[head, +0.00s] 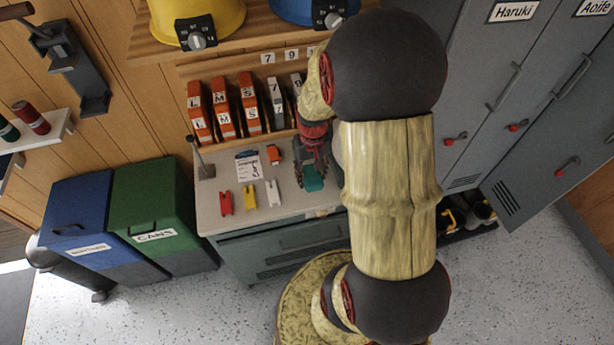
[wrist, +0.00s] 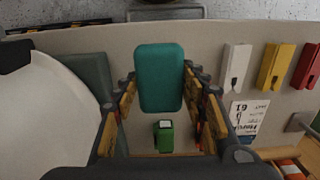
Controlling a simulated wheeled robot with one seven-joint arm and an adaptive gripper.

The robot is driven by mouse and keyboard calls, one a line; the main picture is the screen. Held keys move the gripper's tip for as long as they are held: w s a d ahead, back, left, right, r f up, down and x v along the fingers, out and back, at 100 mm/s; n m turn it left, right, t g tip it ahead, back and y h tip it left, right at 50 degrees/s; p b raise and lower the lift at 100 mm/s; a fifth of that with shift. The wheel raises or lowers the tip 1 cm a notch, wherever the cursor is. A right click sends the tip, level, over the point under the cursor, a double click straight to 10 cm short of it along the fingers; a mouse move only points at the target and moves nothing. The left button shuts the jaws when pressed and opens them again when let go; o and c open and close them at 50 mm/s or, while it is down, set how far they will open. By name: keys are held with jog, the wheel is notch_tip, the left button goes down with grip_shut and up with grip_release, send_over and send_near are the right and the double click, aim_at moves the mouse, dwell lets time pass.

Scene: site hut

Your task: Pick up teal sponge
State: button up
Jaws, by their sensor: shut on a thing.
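The teal sponge (wrist: 159,78) is a rounded block between the two fingers of my gripper (wrist: 160,88) in the wrist view. My gripper is shut on it, with a finger along each side. In the head view my gripper (head: 311,168) points down over the right part of the grey worktop, and a piece of the teal sponge (head: 313,180) shows below the fingers. My arm hides part of the worktop there. I cannot tell whether the sponge touches the worktop.
A small green object (wrist: 163,136) lies between and beyond my fingers. Red (head: 226,202), yellow (head: 249,196) and white (head: 273,193) pieces lie on the worktop (head: 215,212), left of my gripper. An orange item (head: 273,154) and labelled binders (head: 223,106) are behind.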

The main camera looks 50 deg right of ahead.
aim_at(321, 181)
jog(key=s+r, duration=0.2)
jog(key=r, duration=0.1)
jog(key=s+r, duration=0.1)
jog(key=shift+s+d+r+p, duration=0.15)
jog(key=shift+s+r+p, duration=0.15)
jog(key=shift+p, duration=0.1)
jog(key=s+r+p, duration=0.1)
jog(key=s+r, duration=0.2)
jog(key=s, duration=0.5)
jog(key=shift+s+d+r, duration=0.15)
jog(key=shift+s+d, duration=0.15)
jog(key=o, duration=0.7)
jog(key=c, duration=0.5)
jog(key=shift+o, duration=0.2)
jog(key=shift+w, duration=0.1)
